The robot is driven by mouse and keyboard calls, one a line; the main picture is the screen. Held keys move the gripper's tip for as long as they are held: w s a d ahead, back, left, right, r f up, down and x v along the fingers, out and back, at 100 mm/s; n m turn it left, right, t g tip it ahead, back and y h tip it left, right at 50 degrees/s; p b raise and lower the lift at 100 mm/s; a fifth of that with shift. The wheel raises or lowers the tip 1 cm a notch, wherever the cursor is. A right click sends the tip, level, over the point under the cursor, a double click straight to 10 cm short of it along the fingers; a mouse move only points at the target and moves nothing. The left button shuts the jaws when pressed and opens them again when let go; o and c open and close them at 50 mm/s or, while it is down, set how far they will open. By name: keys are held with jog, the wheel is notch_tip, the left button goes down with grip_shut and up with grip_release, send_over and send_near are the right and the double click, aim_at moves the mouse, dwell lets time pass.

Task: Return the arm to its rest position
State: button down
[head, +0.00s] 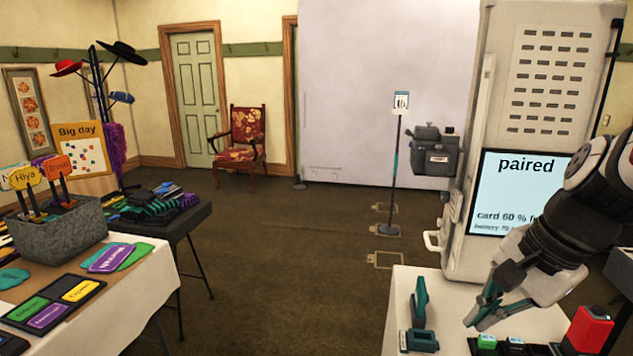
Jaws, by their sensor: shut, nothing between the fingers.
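My gripper (484,316) is at the lower right in the head view. It points down and to the left over the white-covered table (452,290). Its fingers are together with nothing visible between them. My arm (590,190) comes in from the right edge, bent, and covers part of the machine's screen behind it. Whether the fingertips touch anything on the table cannot be told.
The machine (515,160) with the "paired" screen stands behind. The left table (150,290) holds props; open floor (290,280) lies between.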

jog(key=s+a+r+n+t+h, duration=0.1)
jog(key=s+a+n, duration=0.4)
jog(key=s+n, duration=0.6)
notch_tip(320, 180, up, 2)
jog(key=shift+s+a+r+n+t+h, duration=0.2)
jog(key=shift+a+n+t+h, duration=0.1)
jog(key=shift+n+h, duration=0.65)
